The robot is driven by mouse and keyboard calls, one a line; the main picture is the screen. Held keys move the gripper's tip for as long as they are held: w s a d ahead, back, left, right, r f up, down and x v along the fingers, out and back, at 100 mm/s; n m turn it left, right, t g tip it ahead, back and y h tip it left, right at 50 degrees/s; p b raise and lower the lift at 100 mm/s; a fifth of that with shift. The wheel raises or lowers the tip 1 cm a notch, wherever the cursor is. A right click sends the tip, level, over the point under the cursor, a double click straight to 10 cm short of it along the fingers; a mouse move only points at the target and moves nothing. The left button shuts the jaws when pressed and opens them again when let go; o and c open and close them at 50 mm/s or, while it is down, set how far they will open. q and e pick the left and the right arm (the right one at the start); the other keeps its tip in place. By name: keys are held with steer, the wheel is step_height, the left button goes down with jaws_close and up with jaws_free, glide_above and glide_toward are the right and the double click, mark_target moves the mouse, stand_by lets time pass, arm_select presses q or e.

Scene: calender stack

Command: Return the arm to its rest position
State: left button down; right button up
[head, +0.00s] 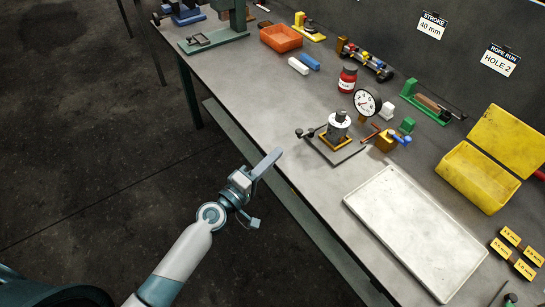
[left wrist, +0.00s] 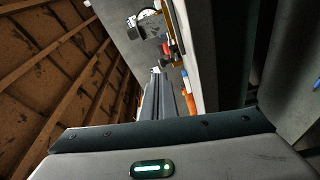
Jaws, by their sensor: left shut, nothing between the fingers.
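My left arm reaches in from the bottom left of the head view. Its gripper (head: 268,162) is over the front edge of the workbench (head: 255,115), or just short of it, with its fingers pointing up and right. The fingers are together and hold nothing. In the left wrist view the dark gripper body fills the bottom, and the bench side shows tilted beyond it. No right arm or gripper shows in either view.
A cream tray (head: 415,235) lies on the near right of the bench. A small fixture with a metal cylinder (head: 338,127) stands behind it, beside a dial gauge (head: 367,103). A yellow box (head: 470,178) is at the right. Open floor (head: 90,150) lies left of the bench.

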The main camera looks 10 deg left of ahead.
arm_select(q)
steer(key=s+d+f+m+g, duration=0.35)
steer(key=s+m, duration=0.25)
steer(key=s, duration=0.3)
steer(key=s+d+f+m+g, duration=0.2)
steer(key=s+f+m+g, duration=0.25)
steer(key=s, duration=0.45)
steer(key=s+a+f+m+g+y, duration=0.1)
steer(key=s+a+f+g+y, duration=0.2)
steer(key=s+a, duration=0.5)
steer(key=s+a+f+m+g+y, duration=0.1)
steer(key=s+a+g+y, duration=0.1)
steer(key=s+a+y, duration=0.45)
step_height(320, 180, down, 28)
steer(key=s+r+g+h, duration=0.1)
steer(key=s, duration=0.1)
steer(key=s+a+f+g, duration=0.1)
steer(key=s+a+f, duration=0.1)
steer(key=s+f, duration=0.7)
steer(key=s+a+f, duration=0.2)
steer(key=s+f, duration=0.8)
steer(key=shift+f+g, duration=0.3)
steer(key=shift+g, duration=0.1)
